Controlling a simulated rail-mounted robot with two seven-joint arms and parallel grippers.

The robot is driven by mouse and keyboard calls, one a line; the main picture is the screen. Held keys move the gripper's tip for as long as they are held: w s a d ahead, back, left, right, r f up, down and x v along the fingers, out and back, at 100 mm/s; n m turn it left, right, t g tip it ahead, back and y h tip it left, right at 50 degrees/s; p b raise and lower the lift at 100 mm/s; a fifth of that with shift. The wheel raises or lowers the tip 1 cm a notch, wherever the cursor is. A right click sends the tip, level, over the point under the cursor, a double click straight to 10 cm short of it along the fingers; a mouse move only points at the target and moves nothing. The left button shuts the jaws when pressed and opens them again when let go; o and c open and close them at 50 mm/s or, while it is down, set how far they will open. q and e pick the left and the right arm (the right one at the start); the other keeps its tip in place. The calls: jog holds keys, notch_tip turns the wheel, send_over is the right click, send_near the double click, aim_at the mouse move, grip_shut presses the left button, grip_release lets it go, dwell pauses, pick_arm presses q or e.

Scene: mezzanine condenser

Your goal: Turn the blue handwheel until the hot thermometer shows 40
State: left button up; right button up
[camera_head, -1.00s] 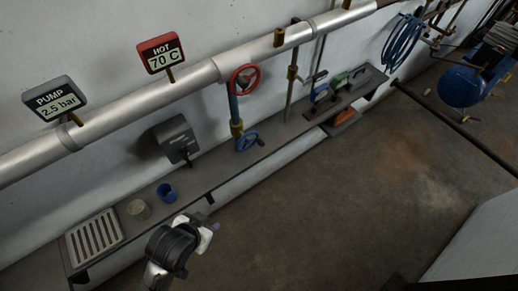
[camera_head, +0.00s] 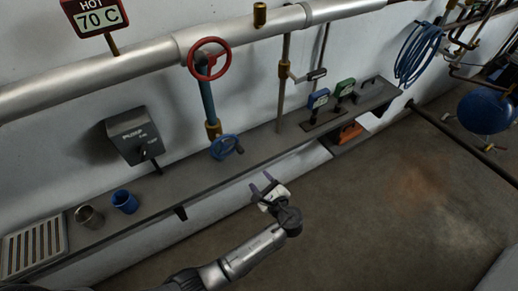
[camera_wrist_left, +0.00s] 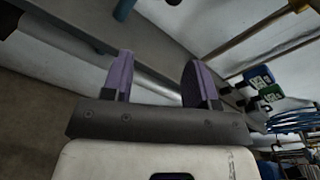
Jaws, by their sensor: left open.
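The blue handwheel (camera_head: 226,146) sits low on a vertical blue pipe above the grey ledge, with a dark knob on its rim. The hot thermometer (camera_head: 98,16) is a red-framed sign reading 70 C, cut by the top edge of the head view. My left gripper (camera_head: 263,186) is open and empty, below and to the right of the blue handwheel, in front of the ledge and apart from it. Its two purple fingers (camera_wrist_left: 160,80) stand apart in the left wrist view, with nothing between them. My right gripper does not show.
A red handwheel (camera_head: 209,58) is above the blue one on the same pipe. A grey box with a lever (camera_head: 133,135), a blue cup (camera_head: 125,201) and a metal cup (camera_head: 88,216) are left along the ledge (camera_head: 180,190). Blue and green gauges (camera_head: 318,98) stand right. The floor is clear.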

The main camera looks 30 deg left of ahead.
aim_at(242, 153)
pick_arm(q)
jog(key=w+a+m, duration=0.2)
jog(key=a, duration=0.2)
jog(key=w+a+r+m, duration=0.1)
jog(key=w+a+m, duration=0.1)
jog(key=a+m, duration=0.1)
jog(key=w+a+m+y, duration=0.1)
jog(key=a+m, duration=0.2)
jog(key=a, duration=0.2)
jog(key=shift+w+a+r+t, duration=0.3)
jog(key=shift+w+a+t, duration=0.1)
jog(key=shift+c, duration=0.2)
jog(key=c, duration=0.9)
